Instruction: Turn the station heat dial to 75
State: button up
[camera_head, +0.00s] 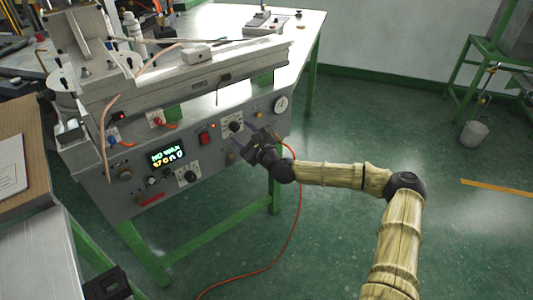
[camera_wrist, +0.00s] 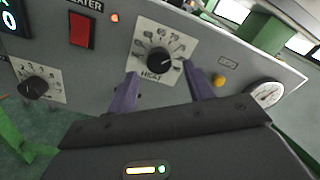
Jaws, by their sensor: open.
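The heat dial (camera_wrist: 160,60) is a black knob on a white plate labelled HEAT, on the station's grey front panel. In the wrist view it sits between and just beyond the two purple fingers of my gripper (camera_wrist: 159,92), which are open. The fingertips reach toward the lower part of the plate; whether they touch it I cannot tell. The knob's pointer is hard to read. In the head view the dial (camera_head: 234,125) shows just above and left of my gripper (camera_head: 240,150).
A second black dial (camera_wrist: 35,88) is at the left of the panel. A red heater switch (camera_wrist: 82,31) with a lit red lamp is near the heat dial. A yellow button (camera_wrist: 218,80) and a round gauge (camera_wrist: 266,94) are to the right. A red hose (camera_head: 299,200) hangs to the floor.

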jog(key=p+v, duration=0.1)
jog(key=v, duration=1.3)
jog(key=shift+s+d, duration=0.25)
jog(key=shift+s, duration=0.05)
